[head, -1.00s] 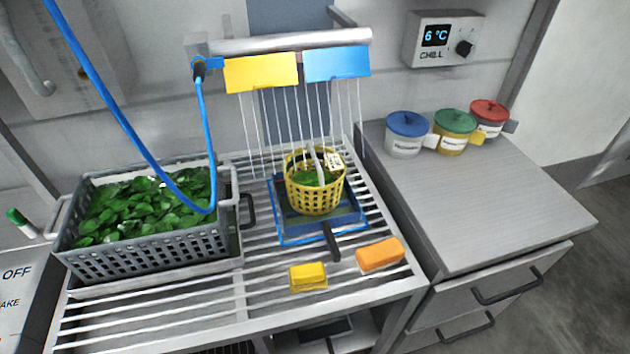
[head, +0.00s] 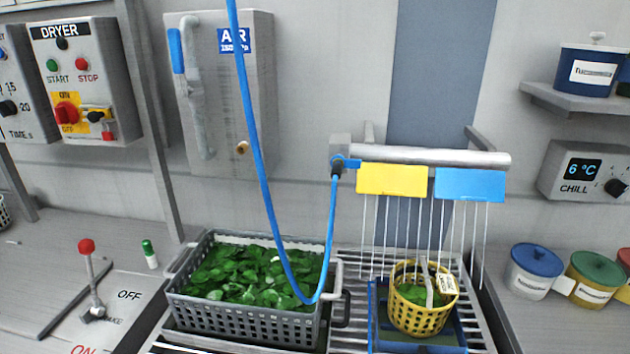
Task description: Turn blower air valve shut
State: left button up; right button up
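A grey blower bar (head: 430,157) runs across the wall, with a blue hose (head: 262,170) joined at its left end. A small blue handle (head: 348,163) lies roughly in line with the bar at that joint. Thin pale streaks (head: 408,225) hang below the bar over a yellow basket (head: 405,312) of greens. On the wall left of it is a grey AIR panel (head: 255,110) with a bent pipe and an upright blue lever (head: 176,50). I cannot tell for certain which blue handle is the blower valve. Neither gripper is in view.
A grey crate (head: 245,325) of leaves stands on the slatted rack. To its left are a red-knobbed lever (head: 88,270) on an OFF/ON plate and a green-capped marker (head: 149,254). A DRYER box (head: 85,80) is on the wall. Lidded pots (head: 536,270) stand at right.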

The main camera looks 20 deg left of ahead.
aim_at(175, 37)
jog(key=u, duration=1.4)
